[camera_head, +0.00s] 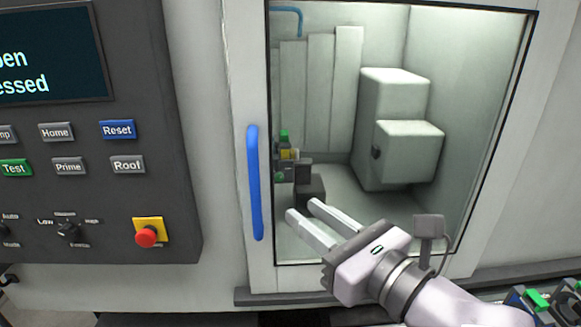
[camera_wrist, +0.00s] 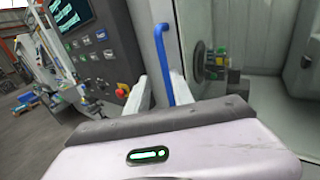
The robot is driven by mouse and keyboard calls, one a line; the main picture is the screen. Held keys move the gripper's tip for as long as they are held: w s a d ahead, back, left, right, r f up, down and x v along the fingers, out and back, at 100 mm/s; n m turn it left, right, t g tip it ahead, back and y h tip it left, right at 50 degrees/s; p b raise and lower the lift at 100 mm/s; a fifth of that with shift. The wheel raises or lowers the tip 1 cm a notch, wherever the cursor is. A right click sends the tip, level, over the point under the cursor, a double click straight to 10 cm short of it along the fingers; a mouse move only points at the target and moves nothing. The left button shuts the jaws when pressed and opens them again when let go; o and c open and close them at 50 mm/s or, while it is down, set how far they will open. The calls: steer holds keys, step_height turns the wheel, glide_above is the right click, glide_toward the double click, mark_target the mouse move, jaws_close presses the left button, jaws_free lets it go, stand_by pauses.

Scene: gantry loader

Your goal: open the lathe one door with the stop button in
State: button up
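The lathe door (camera_head: 245,90) is a pale framed panel with a large window, and it looks closed. Its blue vertical handle (camera_head: 254,183) is on the left side of the frame; it also shows in the wrist view (camera_wrist: 164,62), ahead of the fingers. The red stop button (camera_head: 146,237) sits on a yellow plate low on the control panel; I cannot tell whether it is pushed in. My gripper (camera_head: 300,209) is open and empty, in front of the window and right of the handle, apart from it. In the wrist view its fingertips (camera_wrist: 151,75) are spread either side of the handle's line.
The dark control panel (camera_head: 100,195) stands left of the door, with a screen (camera_head: 48,52) partly reading "pen" and "essed". A dark ledge (camera_head: 330,292) runs below the door. Parts with green tops (camera_head: 538,299) lie at the lower right.

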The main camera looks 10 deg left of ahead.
steer(key=p, duration=0.8)
glide_toward(257, 173)
steer(key=r, duration=0.1)
steer(key=x, duration=0.3)
steer(key=b+x, duration=0.1)
steer(key=x, duration=0.2)
steer(key=f+b+x, duration=0.1)
steer(key=x, duration=0.2)
steer(key=shift+w+a, duration=0.25)
steer(key=shift+w, duration=0.05)
steer(key=shift+w+a, duration=0.45)
steer(key=shift+a, duration=0.1)
steer(key=shift+r, duration=0.1)
jaws_close()
